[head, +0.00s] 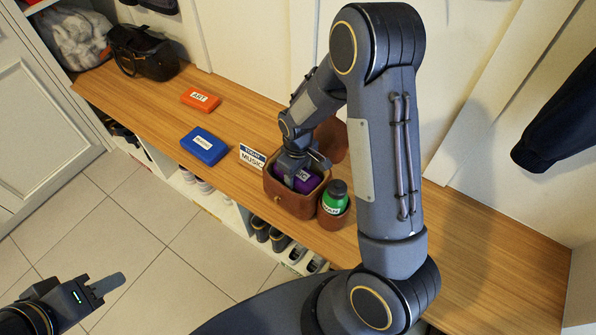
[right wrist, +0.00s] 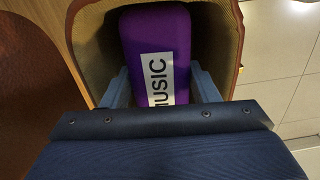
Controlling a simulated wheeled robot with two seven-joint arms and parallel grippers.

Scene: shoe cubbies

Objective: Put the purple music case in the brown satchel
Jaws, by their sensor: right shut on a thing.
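The purple music case (head: 306,182) is inside the brown satchel (head: 287,199) on the wooden bench. In the right wrist view the purple case (right wrist: 158,45) shows a white label reading "MUSIC", with the satchel's wall (right wrist: 88,40) around it. My right gripper (head: 302,171) reaches down into the satchel's opening and is shut on the case, one finger on each side. The case's lower part is hidden. My left gripper (head: 96,291) is over the floor at the lower left, away from the bench; its finger gap is hard to make out.
A sign reading "MUSIC" (head: 252,156) stands left of the satchel. A green bottle (head: 335,196) sits in a brown holder at its right. A blue case (head: 204,147), an orange case (head: 200,99) and a black bag (head: 145,53) are further left. Shoes (head: 270,234) fill cubbies below.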

